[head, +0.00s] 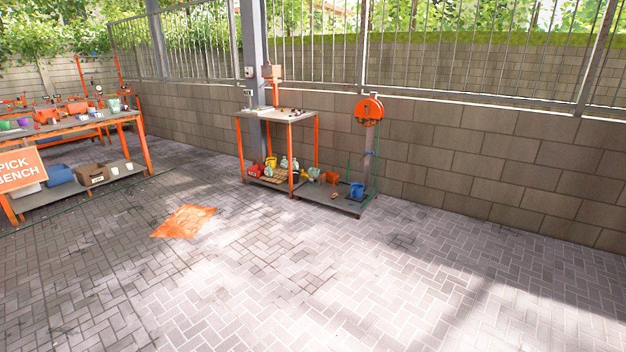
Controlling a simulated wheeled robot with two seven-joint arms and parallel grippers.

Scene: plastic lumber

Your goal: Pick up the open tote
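I cannot tell for certain which container is the open tote. A blue bin (60,174) and a brown open-topped box (92,176) sit on the lower shelf of the orange-legged pick bench (142,143) at the left. An orange bin (76,108) stands on the bench's top. A small blue bucket (357,190) stands on the low platform by the wall. All are far from me. Neither of my grippers is in view.
A sign reading "PICK BENCH" (20,170) hangs at the bench's end. An orange-legged table (290,116) stands by the block wall (470,160), beside a post with an orange reel (369,110). A flat orange patch (184,221) lies on the paving. The foreground paving (330,290) is clear.

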